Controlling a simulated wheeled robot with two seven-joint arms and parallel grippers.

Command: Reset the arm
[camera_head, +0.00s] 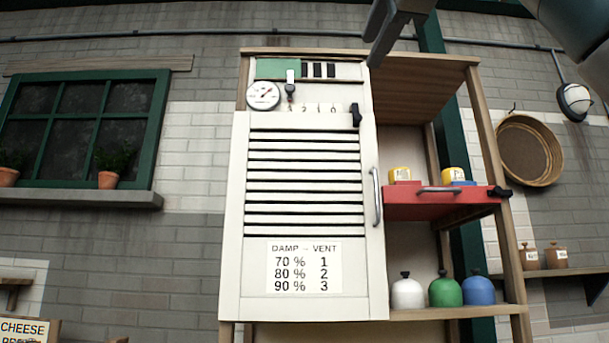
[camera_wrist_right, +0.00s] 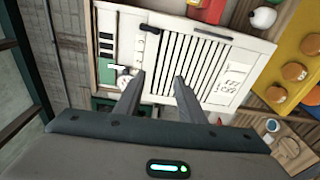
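My right gripper (camera_head: 380,38) comes in from the top right in the head view, in front of the upper edge of a white louvred cabinet (camera_head: 232,230). In the right wrist view its two fingers (camera_wrist_right: 157,84) stand apart with nothing between them, and the cabinet (camera_wrist_right: 262,48) lies beyond them. The cabinet has a gauge (camera_head: 263,96), a small lever (camera_head: 291,88) over a numbered scale, a black knob (camera_head: 356,115) and a vent table label (camera_head: 304,266). My left gripper is in neither view.
White (camera_head: 407,293), green (camera_head: 445,291) and blue (camera_head: 479,290) jars stand below. A round sieve (camera_head: 530,151) hangs right. A window ledge (camera_head: 80,198) juts out left.

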